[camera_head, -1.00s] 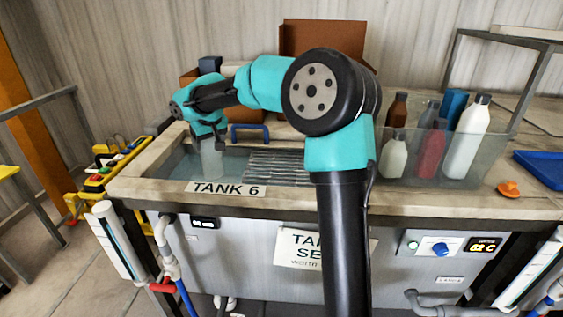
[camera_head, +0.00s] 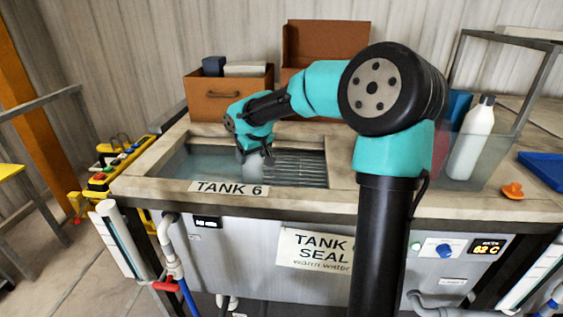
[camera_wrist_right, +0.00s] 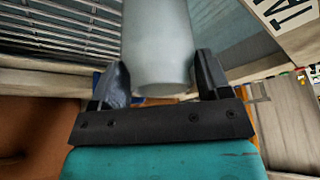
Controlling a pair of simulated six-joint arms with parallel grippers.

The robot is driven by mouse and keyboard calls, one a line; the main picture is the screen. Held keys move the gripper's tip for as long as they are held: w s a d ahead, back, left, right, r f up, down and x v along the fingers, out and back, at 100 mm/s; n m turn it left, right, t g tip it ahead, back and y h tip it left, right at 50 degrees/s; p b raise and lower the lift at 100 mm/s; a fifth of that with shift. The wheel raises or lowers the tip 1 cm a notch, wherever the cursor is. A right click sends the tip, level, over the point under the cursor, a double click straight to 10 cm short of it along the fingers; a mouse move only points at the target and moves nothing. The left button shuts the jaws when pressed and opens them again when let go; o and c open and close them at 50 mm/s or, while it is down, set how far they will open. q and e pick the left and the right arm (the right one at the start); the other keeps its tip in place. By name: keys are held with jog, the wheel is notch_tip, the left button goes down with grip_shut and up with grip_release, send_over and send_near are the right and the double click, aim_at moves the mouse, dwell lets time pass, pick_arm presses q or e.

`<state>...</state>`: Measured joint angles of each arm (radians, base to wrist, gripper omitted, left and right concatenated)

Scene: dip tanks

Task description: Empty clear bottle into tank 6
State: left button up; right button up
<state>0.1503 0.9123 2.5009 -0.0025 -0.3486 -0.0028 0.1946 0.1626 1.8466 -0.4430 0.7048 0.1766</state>
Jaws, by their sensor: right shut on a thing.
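Tank 6 (camera_head: 310,198) is a sunken basin of pale blue liquid in the worktop, with a "TANK 6" label (camera_head: 228,188) on its front rim. My right gripper (camera_head: 256,152) is over the tank, near its middle. In the right wrist view, the fingers (camera_wrist_right: 160,88) are shut on the sides of a pale, translucent grey bottle (camera_wrist_right: 158,42), the clear bottle. The head view mostly hides the bottle behind the gripper, so its exact tilt and whether liquid leaves it cannot be told. My left gripper is not in view.
A ribbed metal rack (camera_head: 305,168) fills the tank's right part. Brown boxes (camera_head: 228,95) stand behind it. A clear bin (camera_head: 490,165) with a white bottle (camera_head: 470,138) is to the right, partly behind my arm. An orange item (camera_head: 513,190) and blue tray (camera_head: 542,168) lie beyond.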

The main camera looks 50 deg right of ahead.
jog(key=s+d+m+t+y, duration=0.1)
jog(key=d+m+t+y, duration=0.1)
jog(key=d+y, duration=0.5)
jog(key=shift+s+r+y, duration=0.15)
jog(key=shift+r+y, duration=0.15)
jog(key=shift+y, duration=1)
jog(key=shift+r, duration=0.2)
jog(key=shift+d+f+m+t+y, duration=0.2)
jog(key=shift+f+m+t+y, duration=0.2)
jog(key=shift+f+y, duration=0.35)
jog(key=shift+d+f+m+t+y, duration=0.25)
jog(key=shift+f+t+y, duration=0.2)
jog(key=shift+y, duration=0.5)
dwell(0.6)
